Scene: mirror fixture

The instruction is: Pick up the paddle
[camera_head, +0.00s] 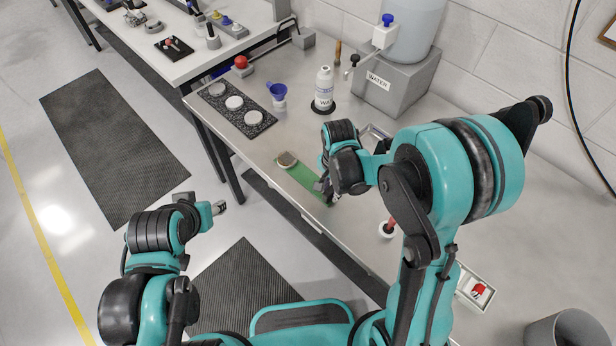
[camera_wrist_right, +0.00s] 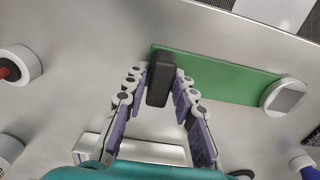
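The paddle is a flat green strip (camera_head: 302,182) with a black block-like handle (camera_wrist_right: 161,80), lying on the steel table. My right gripper (camera_wrist_right: 161,72) is over the handle end, one finger on either side of the handle. The fingers are spread, with a narrow gap visible at the left one. In the head view my own wrist partly hides the handle. My left gripper (camera_head: 219,208) is off the table at the left; its fingers are too small to read.
A dark tray (camera_head: 262,122) with white discs, a blue funnel (camera_head: 278,91), a white bottle (camera_head: 324,88) and a grey water stand (camera_head: 398,88) are farther back. A red-handled white item (camera_head: 387,229) is nearer. The table left of the paddle is clear.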

